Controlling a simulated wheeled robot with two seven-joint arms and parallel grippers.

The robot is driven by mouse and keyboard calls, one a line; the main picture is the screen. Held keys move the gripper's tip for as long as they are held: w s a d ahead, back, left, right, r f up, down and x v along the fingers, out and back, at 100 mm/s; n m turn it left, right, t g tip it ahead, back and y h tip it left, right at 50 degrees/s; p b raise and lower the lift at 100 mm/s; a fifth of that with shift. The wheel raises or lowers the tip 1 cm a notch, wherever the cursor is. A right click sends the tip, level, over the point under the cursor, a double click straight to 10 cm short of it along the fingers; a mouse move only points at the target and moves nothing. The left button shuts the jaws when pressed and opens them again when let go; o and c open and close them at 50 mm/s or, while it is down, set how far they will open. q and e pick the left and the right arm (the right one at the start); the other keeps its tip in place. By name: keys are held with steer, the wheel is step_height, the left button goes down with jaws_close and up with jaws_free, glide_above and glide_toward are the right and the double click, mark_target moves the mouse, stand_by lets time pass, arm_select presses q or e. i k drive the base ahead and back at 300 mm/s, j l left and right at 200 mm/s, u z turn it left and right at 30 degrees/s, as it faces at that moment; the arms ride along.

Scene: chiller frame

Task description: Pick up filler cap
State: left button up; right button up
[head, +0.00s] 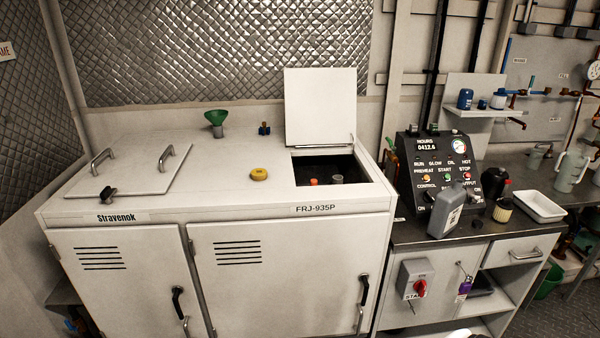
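A round yellow cap (259,174) lies flat on the white top of the chiller cabinet (225,188), left of a square opening (322,169). It looks like a filler cap. Inside the opening are a small orange piece (313,181) and a grey round fitting (337,179); either could also be a cap, and I cannot tell. The opening's white lid (320,107) stands upright behind it. Neither of my grippers can be made out in the head view.
A green funnel (216,118) and a small blue fitting (264,129) stand at the back of the cabinet top. A closed hatch with handles (130,170) is at left. On the right counter are a control panel (440,165), a grey jug (447,209) and a white tray (539,206).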

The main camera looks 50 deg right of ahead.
mark_target(256, 174)
steer(key=z, duration=1.2)
steer(key=i+l+u, duration=0.25)
steer(key=k, duration=0.05)
